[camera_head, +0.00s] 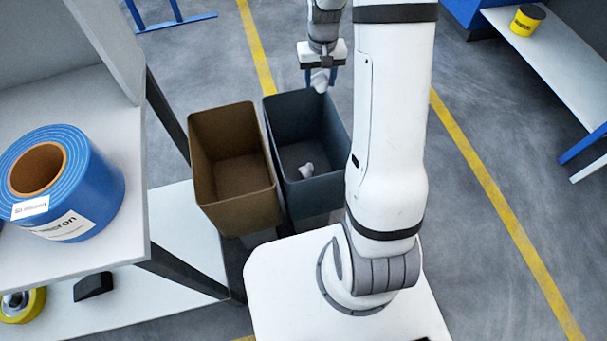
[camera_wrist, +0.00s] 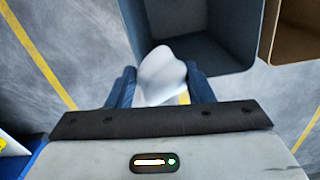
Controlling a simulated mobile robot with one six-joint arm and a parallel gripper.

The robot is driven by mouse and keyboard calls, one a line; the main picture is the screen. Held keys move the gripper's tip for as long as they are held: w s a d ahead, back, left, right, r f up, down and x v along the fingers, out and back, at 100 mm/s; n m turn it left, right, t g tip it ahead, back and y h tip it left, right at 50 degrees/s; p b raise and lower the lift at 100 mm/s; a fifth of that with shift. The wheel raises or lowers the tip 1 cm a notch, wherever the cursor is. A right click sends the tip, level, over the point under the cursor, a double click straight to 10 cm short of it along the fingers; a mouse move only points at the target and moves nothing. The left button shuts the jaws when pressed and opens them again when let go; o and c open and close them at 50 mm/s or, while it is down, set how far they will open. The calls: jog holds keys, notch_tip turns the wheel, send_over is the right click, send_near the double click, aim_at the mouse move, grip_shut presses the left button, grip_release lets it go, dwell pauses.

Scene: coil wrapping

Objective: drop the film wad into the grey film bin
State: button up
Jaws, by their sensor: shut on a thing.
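My gripper (camera_head: 319,78) is shut on a whitish film wad (camera_head: 320,82), held above the far edge of the grey film bin (camera_head: 335,128). In the wrist view the wad (camera_wrist: 161,76) sits between the blue fingers, and the grey bin (camera_wrist: 207,48) opens just beyond it, up and to the right. Another small white wad (camera_head: 306,170) lies on the floor of the grey bin. My arm hides part of the bin's right side.
A brown bin (camera_head: 236,168) stands directly left of the grey one. A shelf unit (camera_head: 135,245) with a blue coil (camera_head: 95,190) is at the left. A yellow roll (camera_head: 527,20) sits on a white bench (camera_head: 560,60) at the upper right.

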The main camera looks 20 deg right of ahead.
jog(key=s+a+f+m+p, duration=0.1)
jog(key=s+a+m+p, duration=0.4)
jog(key=s+m, duration=0.4)
jog(key=m+p, duration=0.1)
jog(key=m, duration=0.1)
jog(key=shift+a+f+m, duration=0.15)
jog(key=shift+a+m, duration=0.25)
jog(key=shift+s+f, duration=0.25)
jog(key=shift+f, duration=0.1)
notch_tip(320, 180, down, 5)
jog(key=b, duration=0.4)
jog(key=shift+f, duration=0.2)
jog(key=o, duration=1)
notch_tip(320, 180, up, 8)
jog(key=p, duration=0.1)
jog(key=shift+p, duration=0.3)
